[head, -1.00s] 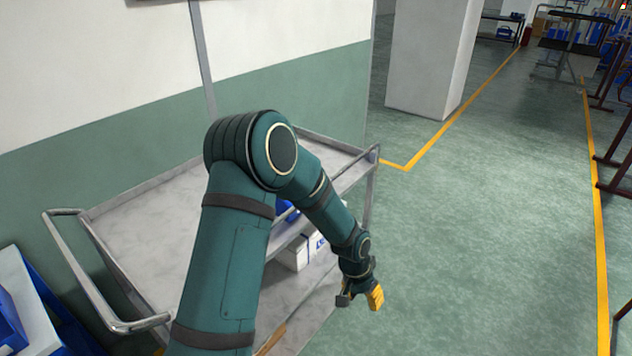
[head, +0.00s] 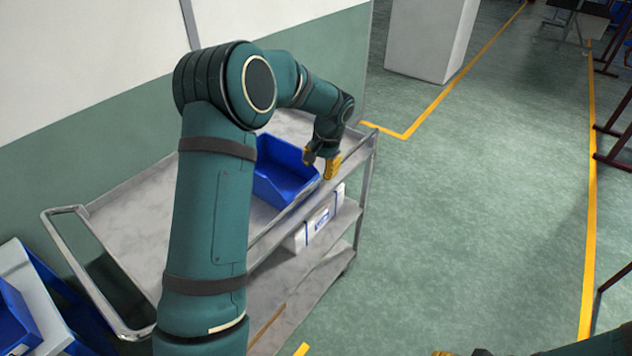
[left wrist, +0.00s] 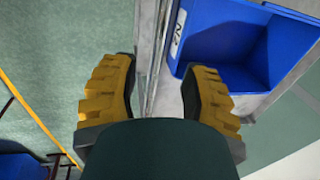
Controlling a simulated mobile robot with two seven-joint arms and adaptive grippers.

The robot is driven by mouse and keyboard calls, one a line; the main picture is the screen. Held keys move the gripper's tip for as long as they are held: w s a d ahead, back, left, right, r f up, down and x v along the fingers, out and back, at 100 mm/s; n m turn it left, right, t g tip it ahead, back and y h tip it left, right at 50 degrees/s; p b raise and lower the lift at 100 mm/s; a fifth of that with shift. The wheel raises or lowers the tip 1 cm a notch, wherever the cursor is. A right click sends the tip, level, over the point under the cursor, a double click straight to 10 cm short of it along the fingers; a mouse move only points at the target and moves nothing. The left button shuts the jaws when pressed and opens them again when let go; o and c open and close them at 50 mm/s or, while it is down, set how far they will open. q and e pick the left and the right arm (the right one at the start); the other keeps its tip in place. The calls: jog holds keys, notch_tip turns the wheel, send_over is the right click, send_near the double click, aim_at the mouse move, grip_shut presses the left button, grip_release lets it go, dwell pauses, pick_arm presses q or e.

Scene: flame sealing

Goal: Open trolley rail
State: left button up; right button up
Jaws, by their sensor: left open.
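The grey metal trolley (head: 125,215) stands against the wall in the head view. Its side rail (head: 270,240) runs along the near right edge of the top shelf. My left gripper (head: 322,168) is over that rail, towards its far end. In the left wrist view the rail (left wrist: 148,60) passes between the open yellow fingers of my left gripper (left wrist: 167,90); I see no clear contact. Part of my right gripper (head: 462,353) shows at the bottom edge of the head view; its fingers are mostly cut off.
A blue bin (head: 282,178) sits on the top shelf beside the left gripper; it also shows in the left wrist view (left wrist: 225,45). A white box (head: 312,225) is on a lower shelf. Green floor right of the trolley is clear.

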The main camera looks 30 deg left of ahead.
aim_at(316, 183)
pick_arm(q)
jog(key=f, duration=0.4)
jog(key=a+f, duration=0.1)
jog(key=f, duration=0.1)
jog(key=shift+w+a+f, duration=0.1)
jog(key=shift+f, duration=0.25)
jog(key=shift+c, duration=0.3)
grip_shut()
